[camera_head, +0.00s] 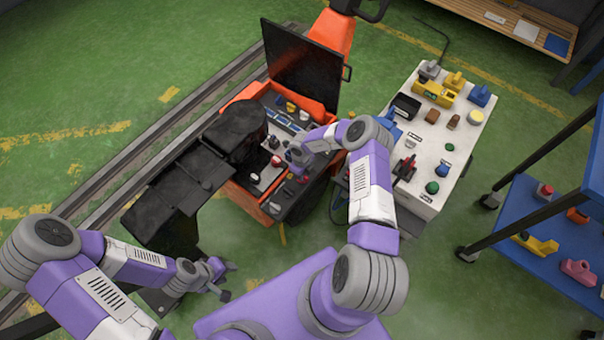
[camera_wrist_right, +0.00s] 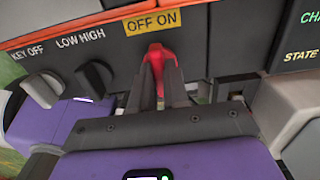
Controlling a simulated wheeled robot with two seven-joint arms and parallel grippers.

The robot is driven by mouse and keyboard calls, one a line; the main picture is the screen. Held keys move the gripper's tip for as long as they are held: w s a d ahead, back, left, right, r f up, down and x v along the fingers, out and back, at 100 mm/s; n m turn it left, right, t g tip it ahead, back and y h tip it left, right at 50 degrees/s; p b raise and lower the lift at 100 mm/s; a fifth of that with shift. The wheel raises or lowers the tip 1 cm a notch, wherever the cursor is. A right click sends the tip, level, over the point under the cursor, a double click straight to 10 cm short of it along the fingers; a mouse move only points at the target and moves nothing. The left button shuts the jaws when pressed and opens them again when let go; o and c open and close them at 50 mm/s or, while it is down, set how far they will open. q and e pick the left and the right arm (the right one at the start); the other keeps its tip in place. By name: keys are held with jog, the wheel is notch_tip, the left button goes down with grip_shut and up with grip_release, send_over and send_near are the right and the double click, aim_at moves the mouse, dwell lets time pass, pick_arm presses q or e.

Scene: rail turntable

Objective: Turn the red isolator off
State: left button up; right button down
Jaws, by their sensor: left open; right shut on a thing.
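The red isolator (camera_wrist_right: 156,50) shows in the right wrist view on a dark panel, just below a yellow label (camera_wrist_right: 152,22) reading OFF ON. Its red handle runs up and down in that picture, with its top below the middle of the label. My right gripper (camera_wrist_right: 163,72) is shut on the handle, one finger on each side, and hides its lower part. In the head view the right gripper (camera_head: 293,157) is at the orange machine's control panel, and I cannot make out the isolator there. My left gripper (camera_head: 222,284) is open and empty, low and away from the panel.
The orange machine (camera_head: 248,200) has a raised black lid (camera_head: 300,65) and a black seat (camera_head: 180,190). A white bench (camera_head: 440,150) with several parts and a blue cart (camera_head: 530,220) stand to the right.

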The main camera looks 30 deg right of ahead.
dwell(0.4)
jog(key=c, duration=1.1)
grip_release()
notch_tip(320, 180, up, 8)
jog(key=p, duration=0.3)
jog(key=shift+f, duration=0.2)
jog(key=shift+a, duration=0.1)
